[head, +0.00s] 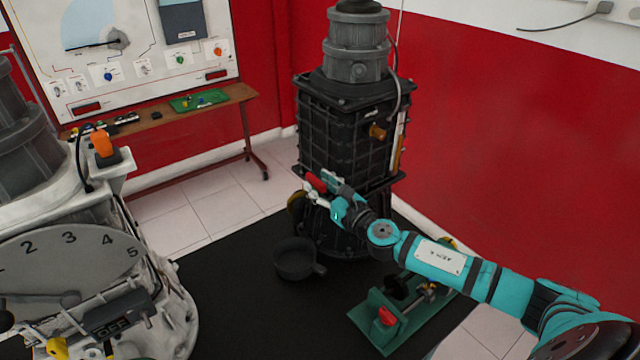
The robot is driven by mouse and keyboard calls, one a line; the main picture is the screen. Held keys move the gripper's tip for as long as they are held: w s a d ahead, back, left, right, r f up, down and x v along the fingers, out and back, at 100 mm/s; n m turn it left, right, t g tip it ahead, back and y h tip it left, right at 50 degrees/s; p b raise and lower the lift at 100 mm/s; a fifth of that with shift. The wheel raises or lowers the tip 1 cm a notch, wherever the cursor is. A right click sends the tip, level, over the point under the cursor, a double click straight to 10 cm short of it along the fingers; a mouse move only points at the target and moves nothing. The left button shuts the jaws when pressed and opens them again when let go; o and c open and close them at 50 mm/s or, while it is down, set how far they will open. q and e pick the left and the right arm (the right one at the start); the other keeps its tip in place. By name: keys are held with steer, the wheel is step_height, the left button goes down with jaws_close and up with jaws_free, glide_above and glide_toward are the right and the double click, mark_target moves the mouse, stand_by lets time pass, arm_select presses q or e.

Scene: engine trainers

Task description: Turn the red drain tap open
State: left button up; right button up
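The red drain tap (316,182) shows as a short red handle low on the front of the dark, ribbed engine trainer (345,130) in the middle. A pale metallic part lies just below the handle; I cannot tell whether it is tap or finger. My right gripper (325,187) comes in from the right and is at the tap, its fingers close around or beside the red handle. Contact is not clear, and the gripper partly covers the tap. I cannot tell whether it is open or shut. My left gripper is not in view.
A dark round pan (296,259) with a handle stands on the black mat (235,300) below the tap. A green stand (385,320) with a red part is under my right arm. A pale machine with a numbered dial (70,255) fills the left. A bench (180,119) stands behind.

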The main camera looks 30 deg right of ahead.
steer(key=shift+c, duration=0.3)
jaws_close()
